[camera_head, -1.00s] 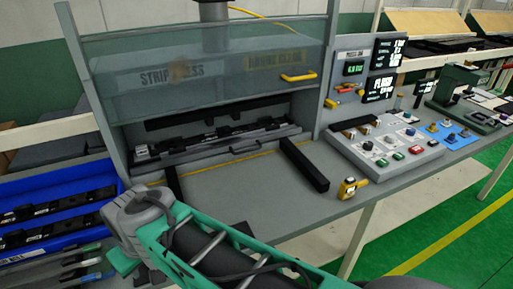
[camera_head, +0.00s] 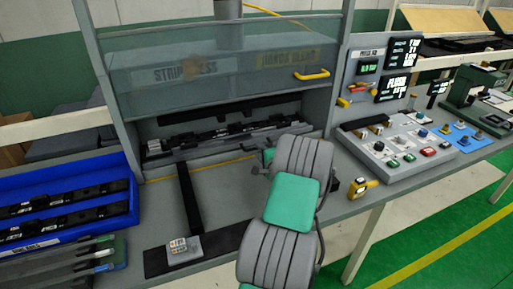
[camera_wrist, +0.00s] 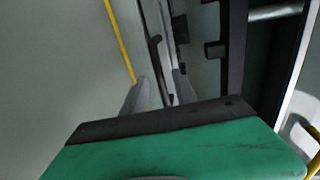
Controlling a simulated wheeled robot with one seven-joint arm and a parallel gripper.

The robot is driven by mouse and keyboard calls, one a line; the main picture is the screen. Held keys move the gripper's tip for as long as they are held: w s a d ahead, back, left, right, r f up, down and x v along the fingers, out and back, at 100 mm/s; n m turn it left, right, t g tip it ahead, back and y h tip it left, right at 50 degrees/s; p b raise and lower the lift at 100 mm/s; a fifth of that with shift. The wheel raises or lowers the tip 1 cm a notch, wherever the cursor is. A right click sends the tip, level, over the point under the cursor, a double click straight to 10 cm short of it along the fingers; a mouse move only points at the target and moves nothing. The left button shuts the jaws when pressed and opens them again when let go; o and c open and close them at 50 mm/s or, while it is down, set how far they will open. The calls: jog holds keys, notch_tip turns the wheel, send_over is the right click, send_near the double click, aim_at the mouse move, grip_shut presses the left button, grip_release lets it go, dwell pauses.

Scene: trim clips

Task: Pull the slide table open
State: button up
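The slide table (camera_head: 200,150) is a long grey plate with dark fixtures on it, set inside the press opening under the raised clear guard. Its right front part and handle are hidden behind my arm in the head view. My gripper (camera_wrist: 158,92) shows in the wrist view with two grey fingers apart, pointing at the table's front edge (camera_wrist: 166,68). A dark curved piece, likely the handle (camera_wrist: 155,46), lies just beyond the fingertips. I see nothing held between the fingers. In the head view the gripper is mostly hidden by my wrist.
A yellow line (camera_head: 215,165) runs along the bench before the opening. A dark rail (camera_head: 189,200) lies on the bench at left. A yellow tape measure (camera_head: 362,187) and a button panel (camera_head: 405,145) are at right. A blue bin (camera_head: 65,205) stands at left.

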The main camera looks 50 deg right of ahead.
jog(key=x, duration=0.3)
jog(key=shift+w, duration=0.15)
jog(key=shift+c, duration=0.2)
grip_shut()
dwell(1.0)
